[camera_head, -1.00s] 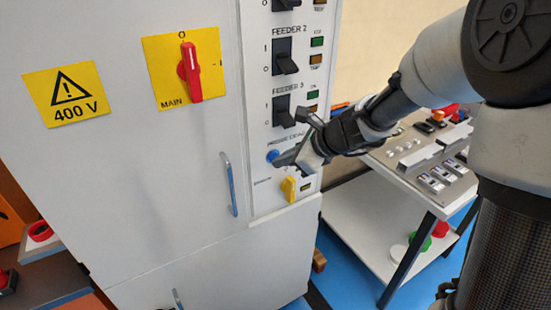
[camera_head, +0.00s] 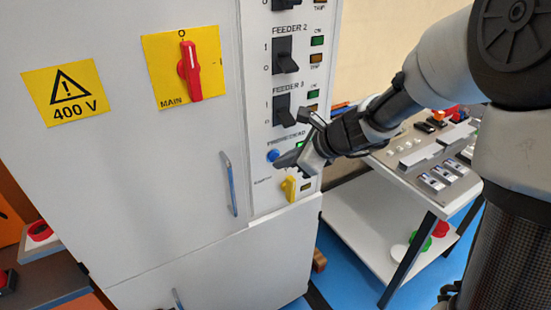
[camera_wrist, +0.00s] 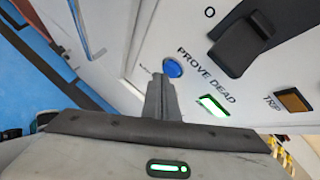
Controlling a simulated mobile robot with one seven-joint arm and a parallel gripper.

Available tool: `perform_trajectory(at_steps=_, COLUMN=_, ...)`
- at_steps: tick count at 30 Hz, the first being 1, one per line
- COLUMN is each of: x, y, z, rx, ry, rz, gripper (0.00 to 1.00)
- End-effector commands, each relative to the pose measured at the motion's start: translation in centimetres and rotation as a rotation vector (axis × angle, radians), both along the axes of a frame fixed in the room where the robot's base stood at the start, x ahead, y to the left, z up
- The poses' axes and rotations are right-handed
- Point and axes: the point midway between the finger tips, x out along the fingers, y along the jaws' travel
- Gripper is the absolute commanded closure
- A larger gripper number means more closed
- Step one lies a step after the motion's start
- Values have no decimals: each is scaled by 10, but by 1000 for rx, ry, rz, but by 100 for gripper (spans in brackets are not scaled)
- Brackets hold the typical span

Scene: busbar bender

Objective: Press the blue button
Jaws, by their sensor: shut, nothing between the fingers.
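The blue button (camera_head: 272,155) is a small round button on the cabinet's panel, beside the "PROVE DEAD" label. In the wrist view the blue button (camera_wrist: 173,67) shows just beyond the tips of my gripper (camera_wrist: 160,82). My gripper (camera_head: 280,162) is shut and empty, with its fingertips close to the button's lower right in the head view. I cannot tell whether they touch it. A lamp (camera_wrist: 214,106) beside the label glows green in the wrist view; in the head view it is partly hidden by my gripper.
Below the button is a yellow rotary switch (camera_head: 289,188). Above are black feeder switches (camera_head: 282,110) and a red main switch (camera_head: 190,70). A blue door handle (camera_head: 230,183) stands to the left. A trolley (camera_head: 430,170) with controls stands at the right.

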Motion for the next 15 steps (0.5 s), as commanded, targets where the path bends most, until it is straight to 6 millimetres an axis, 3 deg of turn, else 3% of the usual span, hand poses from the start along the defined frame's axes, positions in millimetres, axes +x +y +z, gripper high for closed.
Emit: perform_trajectory(at_steps=15, x=-41, y=-29, z=0, rx=-1, ry=-1, rz=-3, gripper=100)
